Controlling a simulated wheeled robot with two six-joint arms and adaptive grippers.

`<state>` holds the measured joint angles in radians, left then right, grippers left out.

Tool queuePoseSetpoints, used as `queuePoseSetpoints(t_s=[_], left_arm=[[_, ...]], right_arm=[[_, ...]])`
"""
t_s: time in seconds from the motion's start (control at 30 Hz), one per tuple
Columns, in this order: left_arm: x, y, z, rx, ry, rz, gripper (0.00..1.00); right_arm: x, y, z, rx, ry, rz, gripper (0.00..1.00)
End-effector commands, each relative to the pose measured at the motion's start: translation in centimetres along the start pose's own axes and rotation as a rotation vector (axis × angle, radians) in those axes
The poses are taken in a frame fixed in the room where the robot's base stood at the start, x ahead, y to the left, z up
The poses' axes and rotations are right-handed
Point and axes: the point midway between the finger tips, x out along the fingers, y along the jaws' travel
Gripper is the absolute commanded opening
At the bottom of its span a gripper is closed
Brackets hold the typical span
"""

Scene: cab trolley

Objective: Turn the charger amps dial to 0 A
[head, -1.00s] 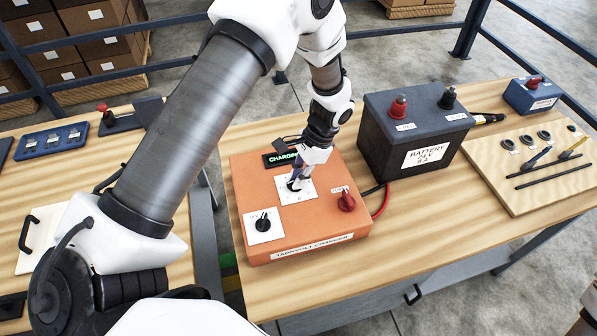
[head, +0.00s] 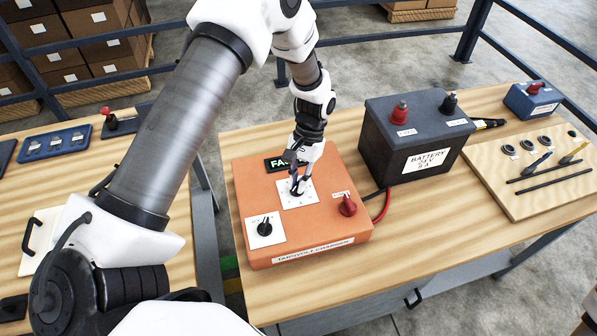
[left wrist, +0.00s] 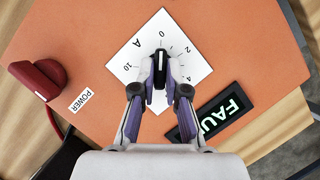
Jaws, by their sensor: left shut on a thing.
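The orange charger (head: 300,225) sits on the wooden bench. Its amps dial is a black knob (left wrist: 160,62) on a white plate (left wrist: 195,48) marked A, with a scale including 0, 2, 4 and 10. My left gripper (head: 297,188) reaches down onto this dial; in the left wrist view its fingertips (left wrist: 160,80) are shut on the knob's sides. The knob's pale pointer mark faces the 0 on the scale. The fingers hide part of the plate. The charger display (left wrist: 215,112) shows green letters beginning "FAU", with the rest partly hidden. My right gripper is not in view.
A red power knob (head: 347,205) and another black dial (head: 265,227) share the charger top. A dark battery (head: 415,140) stands close to its right. A tool board (head: 530,190) lies farther right.

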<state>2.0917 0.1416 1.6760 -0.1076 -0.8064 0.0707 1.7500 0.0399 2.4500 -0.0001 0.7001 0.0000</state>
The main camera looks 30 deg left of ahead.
Motion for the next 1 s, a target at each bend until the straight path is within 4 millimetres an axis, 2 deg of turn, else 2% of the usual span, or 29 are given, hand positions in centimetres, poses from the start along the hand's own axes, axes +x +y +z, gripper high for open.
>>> queuePoseSetpoints(t_s=[0.37,0.4,0.43,0.47,0.8,0.87,1.0], left_arm=[[0.4,0.0,0.2,-0.007,-0.011,0.002,0.0],[0.4,0.0,0.2,-0.006,-0.011,0.002,0.23],[0.4,0.0,0.2,-0.006,-0.01,0.002,0.34],[0.4,0.0,0.2,-0.006,-0.01,0.002,0.38],[-0.3,0.0,0.1,-0.004,-0.003,0.002,0.38],[-1.0,0.0,0.0,-0.004,-0.001,0.002,0.38],[-4.0,0.0,0.0,-0.004,0.002,0.002,0.38]], right_arm=[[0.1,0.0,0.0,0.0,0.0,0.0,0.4],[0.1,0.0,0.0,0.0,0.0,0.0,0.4],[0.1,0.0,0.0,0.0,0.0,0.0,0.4],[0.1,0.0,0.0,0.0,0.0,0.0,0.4],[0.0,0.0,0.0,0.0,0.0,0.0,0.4],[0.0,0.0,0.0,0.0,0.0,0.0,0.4],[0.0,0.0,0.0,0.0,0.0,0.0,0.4]])
